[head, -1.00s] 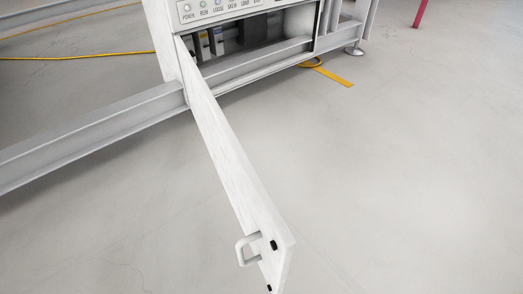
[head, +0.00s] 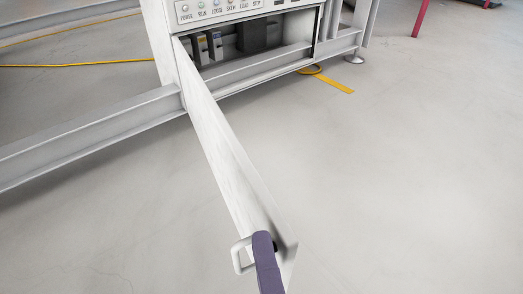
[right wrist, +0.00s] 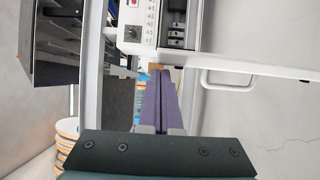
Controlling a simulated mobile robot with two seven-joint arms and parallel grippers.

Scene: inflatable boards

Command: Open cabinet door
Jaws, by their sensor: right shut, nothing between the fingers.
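The white cabinet (head: 222,14) stands at the top of the head view, with its lower opening showing dark parts inside. Its white door (head: 215,140) is swung wide open and reaches toward me. The door handle (head: 241,256), a pale loop, is on the door's left face near the free end. It also shows in the right wrist view (right wrist: 226,86). My right gripper (head: 262,238) has purple fingers, pressed together and empty, in front of the door's free end, right of the handle. In the right wrist view the fingertips (right wrist: 160,74) overlap the door edge; contact cannot be told. My left gripper is out of view.
A grey beam (head: 90,135) runs low along the floor left of the door. A yellow strip (head: 335,84) lies on the floor by the cabinet. A red post (head: 420,18) stands at the upper right. The floor right of the door is clear.

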